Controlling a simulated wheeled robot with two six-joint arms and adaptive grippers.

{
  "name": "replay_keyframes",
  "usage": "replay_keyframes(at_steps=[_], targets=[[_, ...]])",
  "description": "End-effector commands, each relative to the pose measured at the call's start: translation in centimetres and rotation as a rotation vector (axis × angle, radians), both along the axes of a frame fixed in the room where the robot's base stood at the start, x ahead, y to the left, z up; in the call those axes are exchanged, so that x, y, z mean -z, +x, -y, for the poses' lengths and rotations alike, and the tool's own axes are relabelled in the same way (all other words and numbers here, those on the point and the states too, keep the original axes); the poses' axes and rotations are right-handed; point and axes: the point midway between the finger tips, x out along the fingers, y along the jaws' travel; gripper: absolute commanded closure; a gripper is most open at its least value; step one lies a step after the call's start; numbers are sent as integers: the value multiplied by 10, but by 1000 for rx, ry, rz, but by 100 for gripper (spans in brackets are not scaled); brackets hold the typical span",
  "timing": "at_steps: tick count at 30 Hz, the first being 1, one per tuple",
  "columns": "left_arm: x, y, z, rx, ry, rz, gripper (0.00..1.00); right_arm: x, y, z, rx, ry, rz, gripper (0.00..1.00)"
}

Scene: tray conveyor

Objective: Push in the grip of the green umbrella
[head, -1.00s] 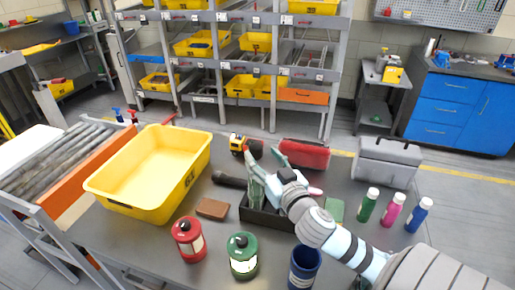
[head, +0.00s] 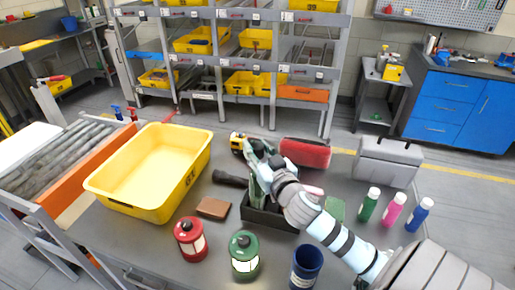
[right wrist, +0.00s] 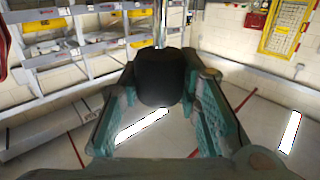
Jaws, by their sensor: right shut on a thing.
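The green umbrella (head: 254,188) stands roughly upright in a black open box (head: 270,219) on the table in the head view. Its black grip (right wrist: 160,77) shows large between my fingers in the right wrist view. My right gripper (head: 257,151) is shut on this grip at the top of the umbrella, and its fingers lie along both sides of it. In the head view the gripper mostly hides the grip. How far the grip stands out from the umbrella body is hidden. My left gripper is not in view.
A yellow bin (head: 125,203) stands left of the box. A dark flashlight-like cylinder (head: 229,178) and a brown block (head: 213,208) lie beside the box. Red (head: 190,240) and green (head: 244,256) canisters and a blue cup (head: 305,266) stand in front. Several bottles and a grey toolbox (head: 388,162) are right.

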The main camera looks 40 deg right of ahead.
Motion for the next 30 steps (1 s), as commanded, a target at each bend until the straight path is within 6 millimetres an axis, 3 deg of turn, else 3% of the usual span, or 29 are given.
replay_keyframes(at_steps=[4,9,17,18,21,30], targets=[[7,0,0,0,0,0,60,9,0,0,1,-1,-1,100],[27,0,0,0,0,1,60,35,0,1,3,0,-3,100],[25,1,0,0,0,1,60,33,0,0,1,-1,-1,100],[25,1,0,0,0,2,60,33,0,0,1,-1,-1,66],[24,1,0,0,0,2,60,32,0,0,1,-1,0,50],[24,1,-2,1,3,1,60,32,0,0,0,-1,0,47]])
